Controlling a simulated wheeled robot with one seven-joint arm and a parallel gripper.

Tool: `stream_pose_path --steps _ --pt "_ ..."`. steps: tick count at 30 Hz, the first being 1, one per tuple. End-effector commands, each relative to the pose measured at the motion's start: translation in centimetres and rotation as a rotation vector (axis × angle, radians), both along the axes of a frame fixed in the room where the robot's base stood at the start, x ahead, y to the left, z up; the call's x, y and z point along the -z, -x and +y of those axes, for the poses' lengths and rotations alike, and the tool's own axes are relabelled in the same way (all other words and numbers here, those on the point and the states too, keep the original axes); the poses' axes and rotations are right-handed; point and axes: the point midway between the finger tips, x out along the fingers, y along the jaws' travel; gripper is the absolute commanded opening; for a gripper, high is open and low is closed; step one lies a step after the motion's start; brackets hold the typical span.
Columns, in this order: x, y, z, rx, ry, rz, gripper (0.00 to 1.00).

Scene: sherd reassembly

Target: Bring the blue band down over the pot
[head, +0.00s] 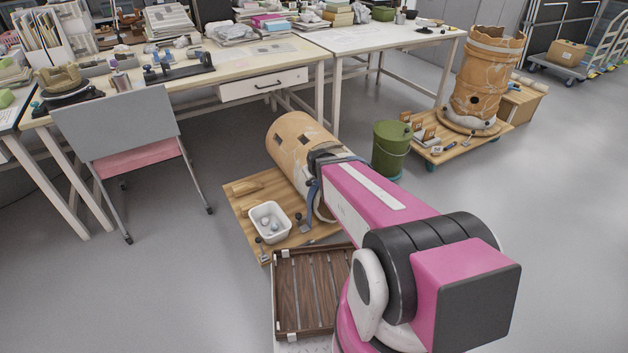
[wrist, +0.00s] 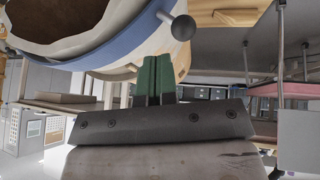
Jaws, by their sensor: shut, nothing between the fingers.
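The clay pot (head: 290,140), a tan cylinder with dark square openings, appears to lie on its side on a wooden board, its open end toward me. The blue band (head: 313,195) shows near that end, partly hidden by my arm. In the wrist view the blue band (wrist: 110,45) runs around the pot's rim, with tan pot wall (wrist: 140,68) beside it and a grey round knob (wrist: 183,27) sticking out. My gripper (wrist: 161,58) has green fingers shut together and empty, close to the band and knob. Whether they touch it I cannot tell. My arm hides the fingers in the head view.
A white tub (head: 252,224) and small tools lie on the wooden board (head: 238,205). A slatted brown tray (head: 290,290) is in front. A green bucket (head: 391,140) stands right of the pot, a grey chair (head: 120,125) left. Another upright clay cylinder (head: 480,85) stands farther right.

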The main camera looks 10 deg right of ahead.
Motion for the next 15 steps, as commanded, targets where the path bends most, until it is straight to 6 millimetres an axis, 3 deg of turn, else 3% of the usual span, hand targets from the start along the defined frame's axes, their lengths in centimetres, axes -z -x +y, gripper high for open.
stream_pose_path --steps 1,6,15 --pt "-1.2 1.3 0.4 -0.002 0.001 -0.002 0.0" --pt "-3.8 3.6 1.2 -0.002 0.001 -0.003 0.0" --pt "-6.7 5.9 2.2 0.0 0.002 -0.005 0.0"
